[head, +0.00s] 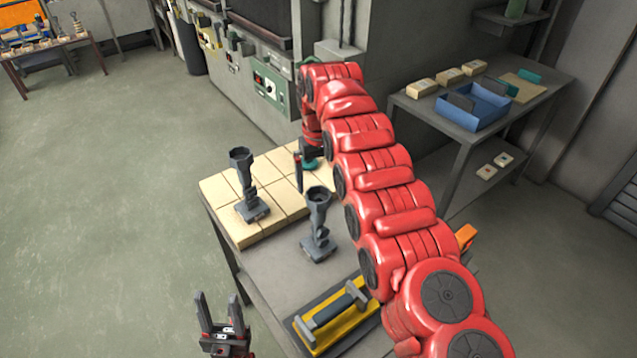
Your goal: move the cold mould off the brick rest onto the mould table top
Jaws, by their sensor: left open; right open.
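One grey mould (248,188) with a cup-shaped top stands upright on the pale brick rest (215,190). A second, similar mould (318,222) stands upright on the grey mould table top (272,277), just in front of the bricks. Nothing visible marks which mould is cold. My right gripper (300,172) is at the far end of the red arm, over the right part of the bricks, apart from both moulds. It is open, though the arm partly hides it. My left gripper (219,312) is open and empty, pointing up beside the table's front left edge.
A yellow tool with a grey handle (335,317) lies at the table's front. My red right arm covers the table's right side. A side table with a blue tray (474,107) is at the right. A control cabinet (268,85) stands behind. The left floor is clear.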

